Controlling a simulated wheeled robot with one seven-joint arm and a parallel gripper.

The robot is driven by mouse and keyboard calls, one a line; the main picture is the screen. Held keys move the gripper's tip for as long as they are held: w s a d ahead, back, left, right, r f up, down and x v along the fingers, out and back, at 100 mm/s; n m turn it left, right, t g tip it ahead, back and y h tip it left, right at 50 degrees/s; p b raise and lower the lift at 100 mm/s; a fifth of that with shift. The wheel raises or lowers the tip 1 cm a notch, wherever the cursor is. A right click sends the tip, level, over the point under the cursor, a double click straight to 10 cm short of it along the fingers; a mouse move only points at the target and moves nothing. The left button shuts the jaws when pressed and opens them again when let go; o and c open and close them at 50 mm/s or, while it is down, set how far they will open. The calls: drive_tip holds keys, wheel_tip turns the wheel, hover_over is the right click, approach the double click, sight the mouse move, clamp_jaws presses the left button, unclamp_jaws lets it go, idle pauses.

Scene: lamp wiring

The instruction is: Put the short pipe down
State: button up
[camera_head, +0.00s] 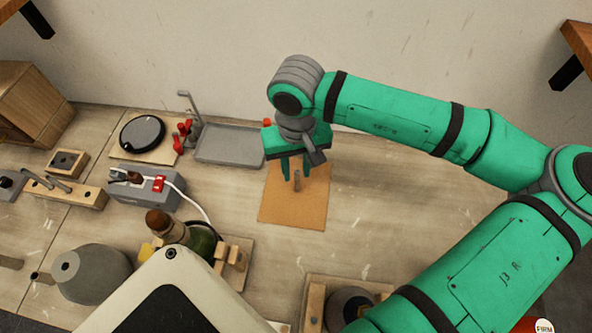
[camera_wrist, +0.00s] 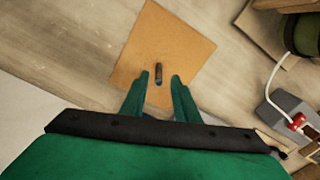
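The short pipe (camera_head: 297,182) is a small grey-brown rod on the orange-brown mat (camera_head: 290,213). It appears to stand upright, though its small size makes this hard to confirm. My gripper (camera_head: 293,176) is over the mat, pointing down, with its two green fingers apart. In the wrist view, the pipe (camera_wrist: 158,73) shows between the fingertips of my gripper (camera_wrist: 160,77), with a gap on both sides. The mat (camera_wrist: 185,45) shows around it. The fingers do not appear to touch the pipe.
A grey tray (camera_head: 230,146) lies left of the mat at the back. A grey box with a red switch (camera_head: 159,184) and white cable is further left. A wooden fixture with a green bottle-like part (camera_head: 203,243) stands front left. The table right of the mat is clear.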

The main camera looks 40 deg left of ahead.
wheel_tip(320, 180, up, 10)
drive_tip(key=shift+w+r, duration=0.15)
drive_tip(key=shift+r, duration=0.1)
idle(0.5)
